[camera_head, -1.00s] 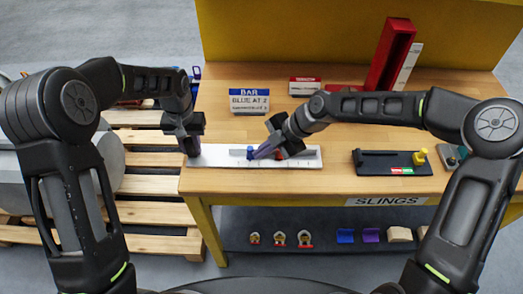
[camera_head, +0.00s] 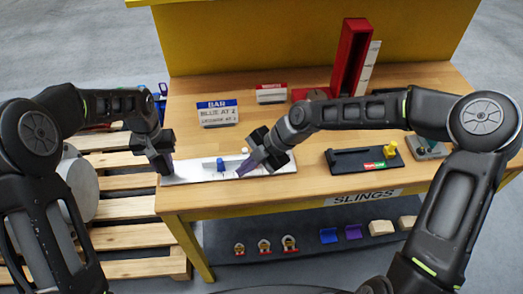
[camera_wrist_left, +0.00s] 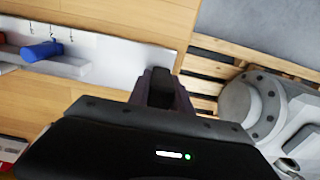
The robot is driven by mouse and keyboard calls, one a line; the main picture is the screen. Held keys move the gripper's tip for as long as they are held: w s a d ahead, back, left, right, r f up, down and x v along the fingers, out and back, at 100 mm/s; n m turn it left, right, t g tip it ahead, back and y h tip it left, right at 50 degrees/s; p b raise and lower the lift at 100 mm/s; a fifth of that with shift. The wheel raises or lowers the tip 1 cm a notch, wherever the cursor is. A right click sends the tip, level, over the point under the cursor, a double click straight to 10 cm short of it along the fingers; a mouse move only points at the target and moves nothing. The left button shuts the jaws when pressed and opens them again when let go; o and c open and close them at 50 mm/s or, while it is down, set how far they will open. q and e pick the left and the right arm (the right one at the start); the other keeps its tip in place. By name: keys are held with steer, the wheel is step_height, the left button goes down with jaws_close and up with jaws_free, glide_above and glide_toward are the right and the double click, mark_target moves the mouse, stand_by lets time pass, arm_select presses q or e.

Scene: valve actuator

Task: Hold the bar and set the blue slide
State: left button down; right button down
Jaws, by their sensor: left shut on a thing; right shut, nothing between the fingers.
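The bar (camera_head: 195,171) is a long pale strip with marks and a raised rail, lying along the front left of the wooden bench. The blue slide (camera_head: 220,164) sits near its middle; it also shows in the left wrist view (camera_wrist_left: 41,52). My left gripper (camera_head: 165,166) is shut on the bar's left end; in the left wrist view its fingers (camera_wrist_left: 160,88) are at that end. My right gripper (camera_head: 241,170) is shut and empty, its tips just right of the blue slide with a small gap. It hides part of the bar's right half.
A blue-headed BAR sign (camera_head: 218,113) stands behind the bar. A black fixture with a yellow knob (camera_head: 389,149) is to the right. A tall red holder (camera_head: 351,56) stands at the back. A lower shelf (camera_head: 280,240) holds several small parts. A pallet (camera_head: 125,235) is at left.

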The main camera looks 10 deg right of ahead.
steer(key=v, duration=0.9)
steer(key=shift+a+r, duration=0.1)
steer(key=shift+a, duration=0.05)
steer(key=s+a+r+n+t+h, duration=0.1)
steer(key=a+h, duration=0.8)
steer(key=a, duration=0.9)
steer(key=shift+s+a+r, duration=0.2)
steer(key=shift+s+r, duration=0.25)
steer(key=shift+r, duration=0.1)
